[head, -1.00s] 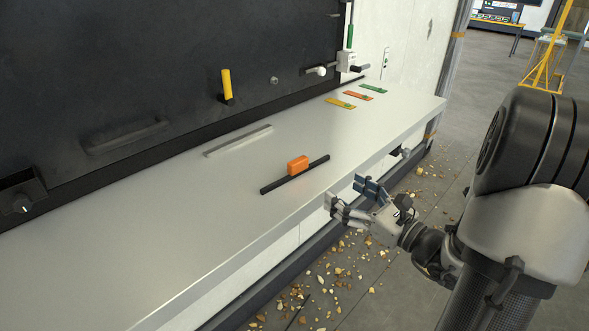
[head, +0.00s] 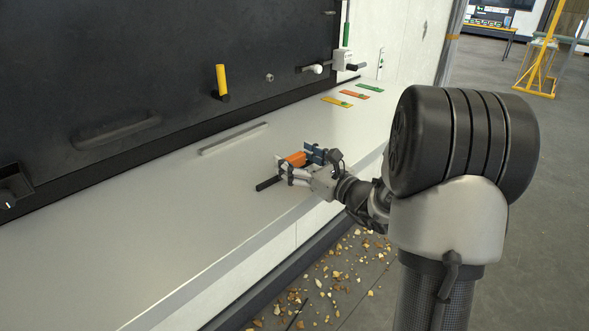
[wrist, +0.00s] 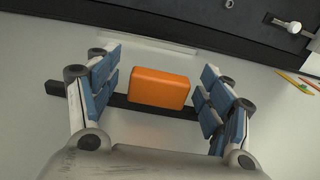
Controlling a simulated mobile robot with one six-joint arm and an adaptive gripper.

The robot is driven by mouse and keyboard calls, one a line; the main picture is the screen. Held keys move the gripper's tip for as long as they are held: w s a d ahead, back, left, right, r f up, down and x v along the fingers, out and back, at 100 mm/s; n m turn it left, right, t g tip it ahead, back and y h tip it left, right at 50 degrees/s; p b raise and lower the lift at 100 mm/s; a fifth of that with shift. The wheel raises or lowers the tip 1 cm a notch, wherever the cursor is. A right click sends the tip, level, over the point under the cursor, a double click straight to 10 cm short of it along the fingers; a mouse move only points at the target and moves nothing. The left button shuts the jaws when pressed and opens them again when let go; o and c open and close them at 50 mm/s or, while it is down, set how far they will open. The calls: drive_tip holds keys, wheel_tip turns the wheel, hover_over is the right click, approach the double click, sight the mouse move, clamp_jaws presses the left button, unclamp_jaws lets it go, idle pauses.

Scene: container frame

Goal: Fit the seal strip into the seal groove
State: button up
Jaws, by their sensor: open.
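The seal strip is a black bar (head: 268,183) with an orange block (head: 295,159) on its middle. It lies on the pale bench top. My gripper (head: 300,163) is at the strip, its blue-padded fingers open on either side of the orange block. In the wrist view the orange block (wrist: 159,87) sits between the open fingers, with a gap on each side, and the black bar (wrist: 140,104) runs behind the fingers. A light grey raised strip with a slot (head: 234,138), perhaps the seal groove, lies farther back on the bench; a pale bar (wrist: 150,42) shows beyond the block in the wrist view.
A dark panel with a yellow handle (head: 222,82) stands along the bench's back. Orange, yellow and green tags (head: 352,94) lie at the far right end. Stones litter the floor in front. The bench's left part is clear.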

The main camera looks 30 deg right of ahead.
drive_tip(key=shift+w+a, duration=0.1)
drive_tip(key=shift+w, duration=0.35)
drive_tip(key=c, duration=1.2)
drive_tip(key=shift+r, duration=0.15)
